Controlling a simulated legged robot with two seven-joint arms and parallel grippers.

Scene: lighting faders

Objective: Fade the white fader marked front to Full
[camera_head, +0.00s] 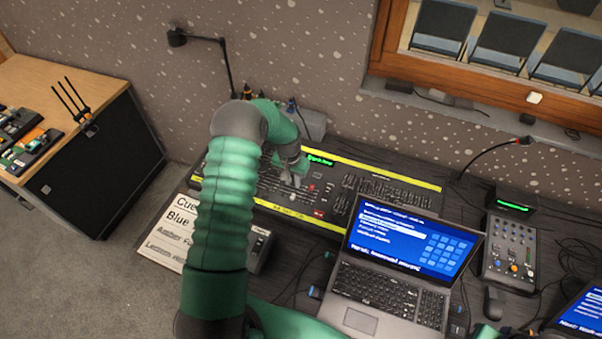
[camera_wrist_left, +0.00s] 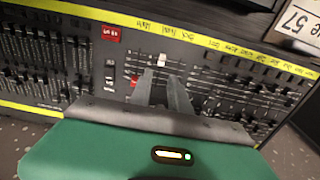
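The lighting desk (camera_head: 335,195) is a long dark console with rows of faders and yellow label strips. My left gripper (camera_head: 291,181) is over its left-middle part. In the left wrist view, the two grey fingers of my left gripper (camera_wrist_left: 160,76) are apart, with nothing seen between them. A white fader cap (camera_wrist_left: 162,60) lies just beyond the fingertips, near the yellow strip (camera_wrist_left: 190,36). I cannot tell whether the fingers touch it. The handwritten labels appear upside down and are too small to read surely. My right gripper is out of view.
An open laptop (camera_head: 380,292) stands in front of the desk. A small mixer (camera_head: 511,250) and gooseneck lamp (camera_head: 497,150) are to the right. A paper sheet (camera_head: 160,243) lies at the left. A red square (camera_wrist_left: 111,34) sits left of the white cap.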

